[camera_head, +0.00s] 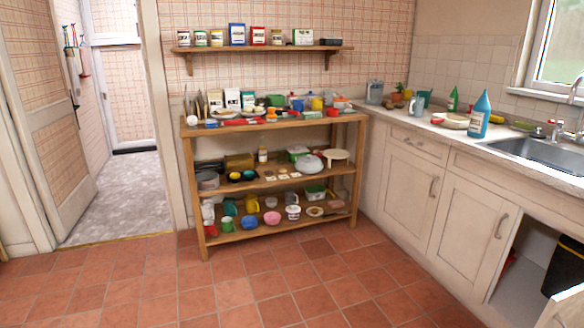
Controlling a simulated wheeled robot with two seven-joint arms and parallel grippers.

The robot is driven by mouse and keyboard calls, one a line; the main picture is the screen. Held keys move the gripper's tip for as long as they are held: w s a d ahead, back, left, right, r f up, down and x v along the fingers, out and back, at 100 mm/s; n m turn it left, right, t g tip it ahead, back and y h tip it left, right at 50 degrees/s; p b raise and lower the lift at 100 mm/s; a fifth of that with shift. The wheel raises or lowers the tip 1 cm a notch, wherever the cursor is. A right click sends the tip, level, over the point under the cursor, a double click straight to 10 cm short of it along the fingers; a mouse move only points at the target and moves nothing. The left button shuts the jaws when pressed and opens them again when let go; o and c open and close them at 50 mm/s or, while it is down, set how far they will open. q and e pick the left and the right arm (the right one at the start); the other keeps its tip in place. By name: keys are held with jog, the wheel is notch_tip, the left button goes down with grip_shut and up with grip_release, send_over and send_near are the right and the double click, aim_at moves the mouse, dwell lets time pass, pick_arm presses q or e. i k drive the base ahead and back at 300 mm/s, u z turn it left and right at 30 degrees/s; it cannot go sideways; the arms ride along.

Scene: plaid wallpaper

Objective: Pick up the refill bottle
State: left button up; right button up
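A tall blue bottle (479,117) with a narrow neck and a pale label stands upright on the right-hand counter, just left of the sink. A smaller green bottle (453,100) stands upright farther back, near the tiled wall. No readable label shows which of them is the refill bottle. A small white bottle (262,155) also stands on the middle shelf of the wooden unit. Neither of my grippers is in view.
The wooden shelf unit (196,229) is crowded with jars, bowls and cups. The counter cabinets (408,188) run along the right, with an open cupboard at lower right. A sink (545,153) with a faucet follows. The tiled floor (235,290) is clear; a doorway opens at left.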

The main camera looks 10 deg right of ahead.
aim_at(480, 114)
jog(key=z, duration=0.15)
jog(key=i, duration=2.45)
jog(key=z, duration=1.65)
jog(key=i, duration=1.25)
jog(key=z, duration=1.15)
